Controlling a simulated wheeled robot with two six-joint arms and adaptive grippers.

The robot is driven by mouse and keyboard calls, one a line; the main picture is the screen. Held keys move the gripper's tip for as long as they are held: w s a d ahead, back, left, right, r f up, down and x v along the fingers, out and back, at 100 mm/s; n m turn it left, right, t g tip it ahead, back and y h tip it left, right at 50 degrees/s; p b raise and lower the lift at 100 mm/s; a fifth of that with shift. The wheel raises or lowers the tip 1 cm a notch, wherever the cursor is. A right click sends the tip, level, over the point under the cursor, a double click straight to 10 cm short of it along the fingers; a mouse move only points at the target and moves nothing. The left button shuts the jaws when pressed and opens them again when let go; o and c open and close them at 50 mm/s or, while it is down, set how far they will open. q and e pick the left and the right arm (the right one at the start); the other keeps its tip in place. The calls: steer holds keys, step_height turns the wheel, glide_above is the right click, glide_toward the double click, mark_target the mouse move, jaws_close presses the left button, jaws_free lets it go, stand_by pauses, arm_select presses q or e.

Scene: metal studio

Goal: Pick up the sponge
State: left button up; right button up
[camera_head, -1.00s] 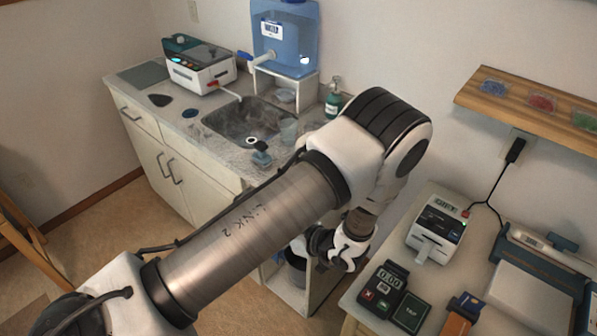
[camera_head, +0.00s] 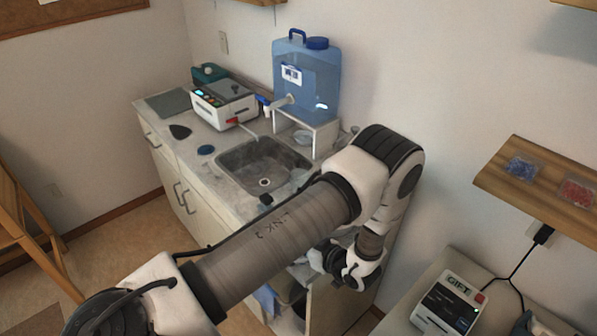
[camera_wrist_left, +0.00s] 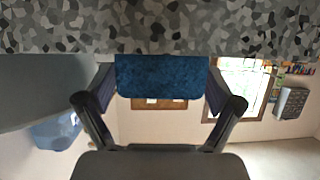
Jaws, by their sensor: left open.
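The sponge (camera_wrist_left: 165,77) is a dark blue block in the left wrist view. It lies between the two fingers of my left gripper (camera_wrist_left: 160,88), with its upper edge in the picture against a grey speckled surface (camera_wrist_left: 165,28). The fingers stand apart on either side of it, and the gripper is open. In the head view my left arm crosses the picture, and its wrist (camera_head: 362,262) is by the near right end of the sink counter (camera_head: 163,112). The fingertips and the sponge cannot be made out there. My right gripper is not in view.
On the counter are a sink (camera_head: 262,165), a white device (camera_head: 224,103) and a blue water container (camera_head: 305,75) on a white stand (camera_head: 318,132). A wall shelf (camera_head: 545,195) and a label device (camera_head: 447,303) are at right. My arm hides part of the counter's front.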

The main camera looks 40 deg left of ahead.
arm_select(q)
steer(key=shift+w+a+f, duration=0.2)
steer(key=shift+a+f, duration=0.15)
steer(key=shift+a, duration=0.15)
steer(key=shift+s, duration=0.1)
steer(key=shift+s+d+r, duration=0.1)
steer(key=shift+d+r, duration=0.05)
steer(key=c, duration=1)
steer(key=shift+o, duration=0.2)
